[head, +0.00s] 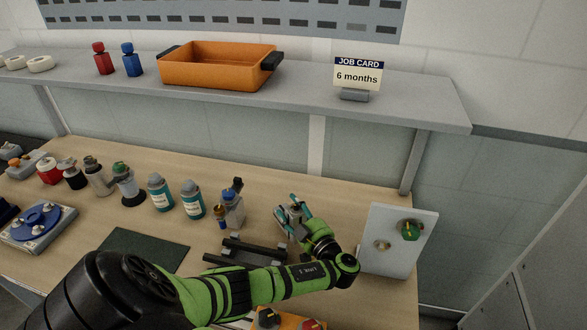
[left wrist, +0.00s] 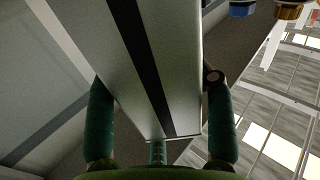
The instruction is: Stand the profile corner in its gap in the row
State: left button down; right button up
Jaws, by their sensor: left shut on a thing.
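My left gripper (head: 294,214) is shut on the grey profile corner (left wrist: 171,70), right of the row and above the table. The left wrist view shows the profile as a long pale bar with a dark slot, with teal fingers on both sides of it. In the head view only a small grey part of it shows between the fingers. The row runs along the back of the table, with two teal-labelled bottles (head: 160,194) and, at its right end, a grey unit (head: 231,210) with a blue knob. My right gripper is not in view.
A black rack (head: 246,249) lies in front of my gripper. A dark green mat (head: 140,249) is left of it. A white panel with knobs (head: 400,250) stands to the right. A shelf (head: 300,97) with an orange tray (head: 212,70) and job card (head: 357,76) hangs behind.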

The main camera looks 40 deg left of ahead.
pick_arm(q)
jog(key=shift+f+b, duration=0.35)
jog(key=shift+b, duration=0.1)
jog(key=shift+c, duration=2.3)
grip_release()
jog(key=shift+d+f, duration=0.1)
jog(key=shift+s, duration=0.1)
jog(key=shift+r+p, duration=0.9)
jog(key=shift+p, duration=0.3)
jog(key=b+v, duration=0.2)
jog(key=v, duration=1)
jog(key=shift+f, duration=0.25)
